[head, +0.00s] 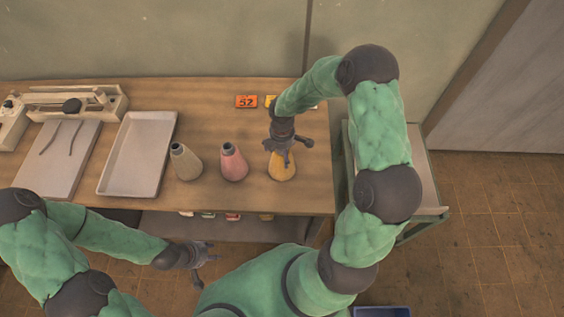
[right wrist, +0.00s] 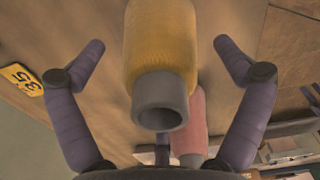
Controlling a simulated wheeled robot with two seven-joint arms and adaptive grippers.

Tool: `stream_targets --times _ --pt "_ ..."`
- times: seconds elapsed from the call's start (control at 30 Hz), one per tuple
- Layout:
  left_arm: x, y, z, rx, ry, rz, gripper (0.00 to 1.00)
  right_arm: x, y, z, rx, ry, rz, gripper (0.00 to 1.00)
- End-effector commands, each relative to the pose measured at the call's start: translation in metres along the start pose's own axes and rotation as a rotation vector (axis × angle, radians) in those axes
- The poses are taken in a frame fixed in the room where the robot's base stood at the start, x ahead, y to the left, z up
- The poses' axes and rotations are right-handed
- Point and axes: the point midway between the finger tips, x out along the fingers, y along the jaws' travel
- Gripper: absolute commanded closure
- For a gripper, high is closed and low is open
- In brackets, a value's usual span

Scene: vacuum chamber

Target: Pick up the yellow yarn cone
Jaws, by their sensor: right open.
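The yellow yarn cone (head: 282,170) stands on the wooden table near its right end. In the right wrist view the yellow yarn cone (right wrist: 160,45) shows its grey tube end toward the camera. My right gripper (head: 286,158) is over the cone in the head view and hides its top. In the right wrist view my right gripper (right wrist: 160,55) is open, its fingers on either side of the cone with gaps between. My left gripper (head: 202,256) is in front of the table, low and away from the cones; its fingers look apart and empty.
A pink cone (head: 233,163) and a beige cone (head: 186,163) stand left of the yellow one. A white tray (head: 137,155) and a pale board (head: 62,158) lie further left. A grey cart (head: 428,190) stands right of the table.

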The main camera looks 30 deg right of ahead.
Motion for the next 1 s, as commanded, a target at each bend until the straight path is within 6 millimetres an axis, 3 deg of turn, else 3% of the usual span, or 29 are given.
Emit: stream_targets --times 0.07,0.3,0.4,0.73,0.9,1.0 --pt "0.0 0.0 0.0 0.0 0.0 0.0 0.6 -0.001 0.0 0.0 0.0 0.0 0.0 0.01" --pt "0.0 0.0 0.0 0.0 0.0 0.0 0.6 -0.001 0.0 0.0 0.0 0.0 0.0 0.66" --pt "0.0 0.0 0.0 0.0 0.0 0.0 0.6 -0.001 0.001 0.0 0.001 0.0 0.001 0.89" --pt "0.0 0.0 0.0 0.0 0.0 0.0 0.6 -0.008 0.001 0.0 0.001 -0.001 0.002 0.89" --pt "-0.001 0.0 0.0 0.0 0.0 0.0 0.6 -0.034 0.002 0.0 0.002 0.0 0.007 0.89" --pt "-0.001 0.0 0.0 0.0 0.0 0.0 0.6 -0.052 -0.009 -0.012 -0.004 0.0 0.005 0.89"
